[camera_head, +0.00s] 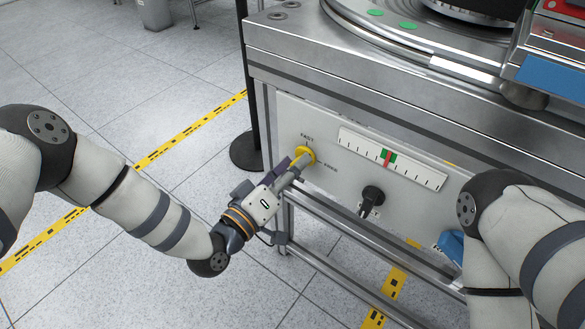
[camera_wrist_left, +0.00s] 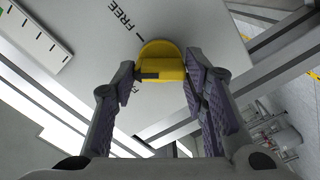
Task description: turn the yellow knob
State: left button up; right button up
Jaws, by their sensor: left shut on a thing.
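The yellow knob (camera_head: 308,153) sits on the light panel (camera_head: 316,121) on the side of the metal machine. My left gripper (camera_head: 298,164) reaches it from the lower left and is shut on it. In the left wrist view the yellow knob (camera_wrist_left: 163,64) lies between the two purple-padded fingers of my left gripper (camera_wrist_left: 160,75). A dark slot or mark shows on the knob's near face. The word FREE is printed beside the knob, and a second label is partly hidden by a finger. My right arm shows at the right, but its gripper is not visible.
A blue item (camera_head: 452,245) shows by my right arm. A black post base (camera_head: 246,152) stands on the floor behind.

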pick_arm(q)
jog(key=shift+s+f+n+b, duration=0.1)
jog(key=shift+n+b, duration=1.25)
jog(key=shift+n, duration=2.35)
pick_arm(e)
jog(key=shift+x, duration=1.35)
jog(key=shift+g, duration=0.3)
pick_arm(q)
jog(key=o, duration=1.2)
jog(key=shift+c, duration=0.2)
jog(key=v, duration=1.2)
